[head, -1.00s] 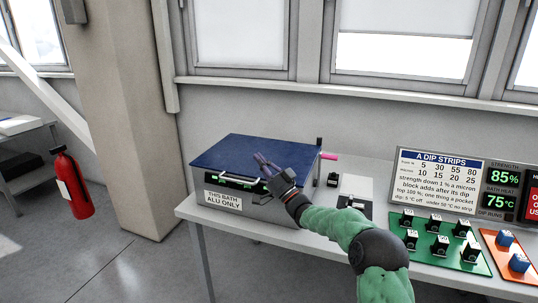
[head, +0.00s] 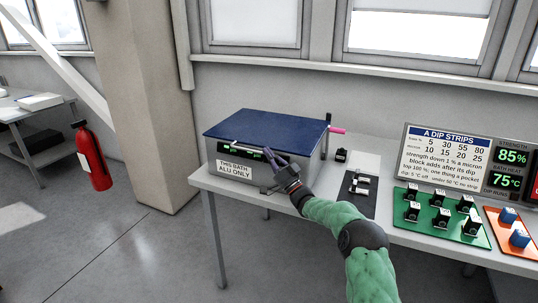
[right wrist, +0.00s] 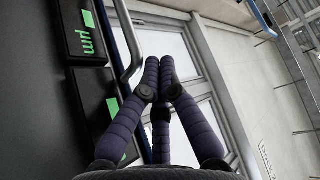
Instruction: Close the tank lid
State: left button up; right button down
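The grey tank (head: 292,180) stands on the left part of the bench, with a label reading "THIS BATH ALU ONLY". Its blue lid (head: 268,130) lies over the top, flat or nearly so; I cannot tell whether a thin gap is left at the front edge. My right gripper (head: 274,157) is at the tank's front right, by the front edge of the lid. In the right wrist view its fingers (right wrist: 159,68) come together at the tips with nothing seen between them. A metal handle bar (right wrist: 133,50) runs close beside them. My left gripper is not in view.
A fire extinguisher (head: 91,157) is at left.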

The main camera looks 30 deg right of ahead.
notch_tip(320, 180, down, 2)
jog(key=shift+a, duration=0.15)
jog(key=r+v, duration=0.1)
jog(key=v, duration=1)
jog(key=shift+s+d, duration=0.25)
jog(key=shift+s, duration=0.15)
